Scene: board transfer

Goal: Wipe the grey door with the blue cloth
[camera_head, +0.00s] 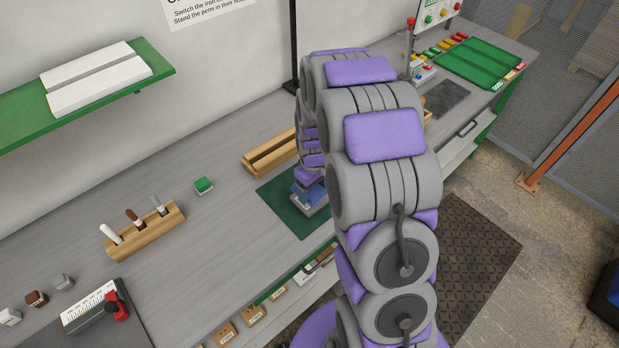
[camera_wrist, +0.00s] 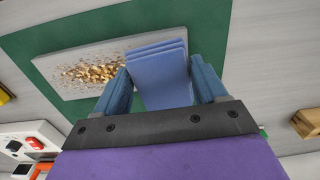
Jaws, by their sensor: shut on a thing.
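The grey door (camera_wrist: 58,62) lies flat on a green mat (camera_wrist: 35,50) in the wrist view. A patch of golden-brown crumbs (camera_wrist: 92,73) covers its middle, left of my gripper. My gripper (camera_wrist: 163,86) is shut on the folded blue cloth (camera_wrist: 160,68), which sits between its two blue fingers and over the door's right part. I cannot tell whether the cloth touches the door. In the head view my arm hides most of this; the gripper (camera_head: 308,188) shows low over the door (camera_head: 312,209) on the mat (camera_head: 285,205).
A wooden tray (camera_head: 270,154) stands behind the mat. A green block (camera_head: 204,185) and a wooden holder with upright tools (camera_head: 148,232) stand left on the grey bench. A green shelf (camera_head: 150,80) with white panels hangs at upper left.

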